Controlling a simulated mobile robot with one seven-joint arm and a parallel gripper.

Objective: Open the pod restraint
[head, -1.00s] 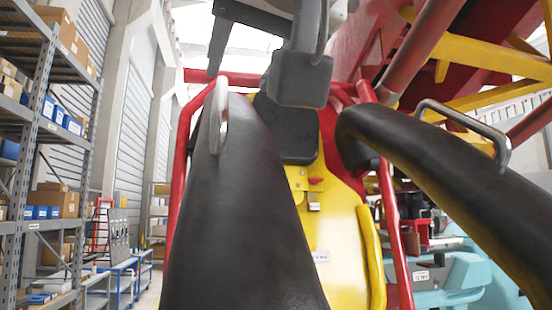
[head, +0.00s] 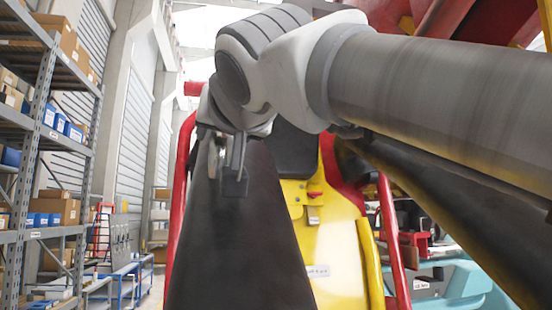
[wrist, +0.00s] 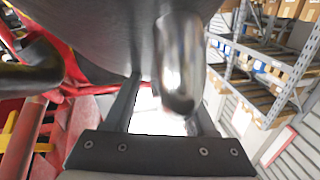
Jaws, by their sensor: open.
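The pod restraint is a pair of black padded shoulder bars over a yellow seat. The left bar (head: 245,250) runs down the middle of the head view; the right bar (head: 440,200) is partly behind my arm. My gripper (head: 233,175) is at the upper part of the left bar, its jaws open. In the wrist view, the shiny metal handle (wrist: 180,65) of that bar stands near the fingertips, in line with the gap between the open fingers (wrist: 165,100). It is not clear how deep it sits between them. In the head view my gripper mostly hides the handle.
The yellow seat (head: 335,255) and red frame tubes (head: 392,240) surround the bars. Grey shelving with boxes (head: 45,140) stands at the left. A turquoise pod part (head: 460,280) is at the lower right. My arm crosses the upper right.

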